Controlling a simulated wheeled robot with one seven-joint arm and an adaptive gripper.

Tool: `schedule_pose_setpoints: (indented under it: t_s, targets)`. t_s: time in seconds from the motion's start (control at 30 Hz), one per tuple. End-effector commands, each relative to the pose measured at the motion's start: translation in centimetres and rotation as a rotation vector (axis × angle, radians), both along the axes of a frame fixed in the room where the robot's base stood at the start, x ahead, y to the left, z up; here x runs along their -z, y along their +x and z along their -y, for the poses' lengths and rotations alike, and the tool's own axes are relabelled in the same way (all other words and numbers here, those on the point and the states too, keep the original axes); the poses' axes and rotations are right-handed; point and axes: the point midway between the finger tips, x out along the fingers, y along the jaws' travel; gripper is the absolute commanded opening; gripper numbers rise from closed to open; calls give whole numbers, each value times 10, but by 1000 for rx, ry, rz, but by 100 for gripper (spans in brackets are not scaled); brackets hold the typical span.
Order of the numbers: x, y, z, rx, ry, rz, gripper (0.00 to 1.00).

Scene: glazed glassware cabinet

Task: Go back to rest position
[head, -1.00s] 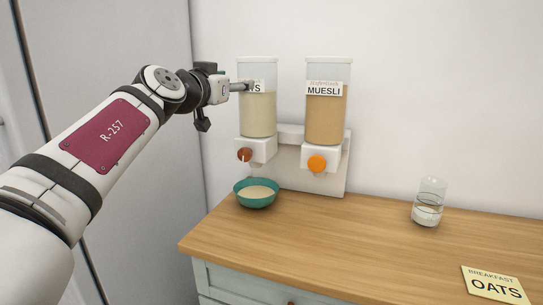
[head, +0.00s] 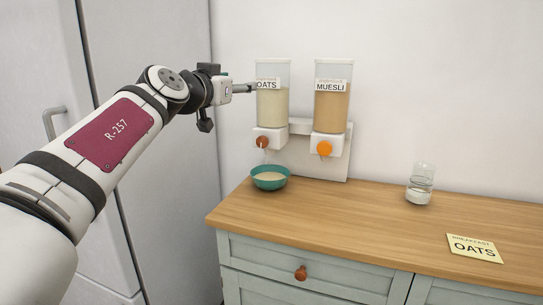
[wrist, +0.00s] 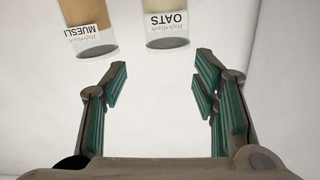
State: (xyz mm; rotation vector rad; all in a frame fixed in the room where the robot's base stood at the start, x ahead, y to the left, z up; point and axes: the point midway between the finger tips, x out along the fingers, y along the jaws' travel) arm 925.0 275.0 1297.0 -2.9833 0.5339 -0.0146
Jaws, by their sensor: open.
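My gripper (head: 243,88) is raised at the left of the oats dispenser (head: 272,108), at about the height of its label. In the wrist view my gripper (wrist: 158,92) is open, its green-padded fingers apart with nothing between them. The oats dispenser (wrist: 167,25) and muesli dispenser (wrist: 87,28) show upside down beyond the fingers. A teal bowl (head: 270,178) with pale contents stands on the wooden counter below the oats dispenser's brown knob (head: 262,142). Whether the fingertips touch the dispenser cannot be told from the head view.
The muesli dispenser (head: 332,105) with an orange knob hangs on the right. A glass jar (head: 420,183) and a yellow oats card (head: 474,248) are on the counter (head: 350,215). The counter's middle is clear. A tall grey cabinet (head: 165,185) stands at the left.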

Motion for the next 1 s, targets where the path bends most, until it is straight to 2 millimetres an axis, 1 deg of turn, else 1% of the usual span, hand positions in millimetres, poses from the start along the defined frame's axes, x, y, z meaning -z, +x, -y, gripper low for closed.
schedule_pose_setpoints:
  t_s: [0.03,0.17,0.3,0.43,0.57,0.67,0.77,0.8,0.87,0.9,0.97,1.0]
  targets:
    - [4,4,11,15,9,-12,54]
    - [13,9,27,36,23,-40,54]
    - [26,15,50,68,43,-82,54]
    - [44,22,80,107,69,-136,54]
    - [69,28,119,157,108,-211,54]
    - [96,30,156,202,150,-289,54]
    - [136,27,203,258,213,-403,54]
    - [154,23,223,280,244,-457,54]
    - [184,14,251,308,295,-546,54]
    - [204,5,268,322,331,-610,54]
    - [234,-11,290,335,389,-707,54]
    - [252,-22,301,336,425,-769,54]
